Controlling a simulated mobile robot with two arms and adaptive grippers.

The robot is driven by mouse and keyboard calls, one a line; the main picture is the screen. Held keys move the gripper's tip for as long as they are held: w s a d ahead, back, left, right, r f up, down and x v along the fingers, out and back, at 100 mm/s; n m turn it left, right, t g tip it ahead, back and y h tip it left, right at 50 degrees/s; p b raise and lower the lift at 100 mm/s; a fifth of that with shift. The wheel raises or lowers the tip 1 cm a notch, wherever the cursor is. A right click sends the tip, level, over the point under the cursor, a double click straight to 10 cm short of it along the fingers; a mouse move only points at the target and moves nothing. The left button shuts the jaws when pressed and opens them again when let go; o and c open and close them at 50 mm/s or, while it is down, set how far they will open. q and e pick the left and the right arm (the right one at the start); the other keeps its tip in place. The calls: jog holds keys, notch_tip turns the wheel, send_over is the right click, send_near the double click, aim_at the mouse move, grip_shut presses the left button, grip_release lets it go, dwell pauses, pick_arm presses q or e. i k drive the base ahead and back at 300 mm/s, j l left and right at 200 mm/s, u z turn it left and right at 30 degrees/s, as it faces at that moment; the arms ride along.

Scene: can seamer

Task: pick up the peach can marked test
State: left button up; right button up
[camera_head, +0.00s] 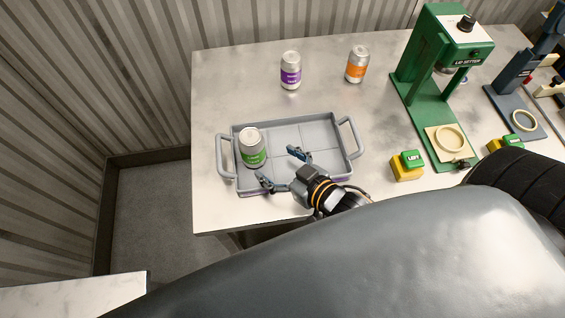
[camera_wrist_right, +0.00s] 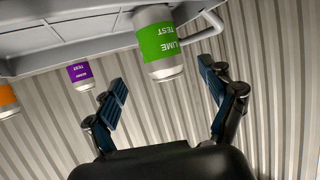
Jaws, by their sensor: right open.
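An orange-labelled can (camera_head: 357,64) stands upright on the back of the table; I cannot read its label, but its colour fits peach. Its orange part also shows at the left edge of the right wrist view (camera_wrist_right: 8,101). My right gripper (camera_head: 280,168) is open over the front of the grey tray (camera_head: 303,121). Nothing is between its fingers. It is apart from the orange can and close to a green can (camera_head: 252,148) standing in the tray's left part. In the right wrist view the green can (camera_wrist_right: 157,45) reads LIME TEST, upside down. My left gripper is not in view.
A purple-labelled can (camera_head: 291,71) stands left of the orange can. A green lid setter (camera_head: 433,85) stands right, with a yellow-and-green LEFT button box (camera_head: 407,167) before it. A dark press (camera_head: 525,90) is further right. Table around the orange can is clear.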

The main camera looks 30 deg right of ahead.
aim_at(359, 58)
jog(key=z, duration=1.35)
jog(key=i+l+u, duration=0.2)
jog(key=u, duration=0.25)
jog(key=i+l+u, duration=0.15)
jog(key=l+u, duration=0.25)
jog(key=i+l+u, duration=0.1)
jog(key=l+u, duration=0.35)
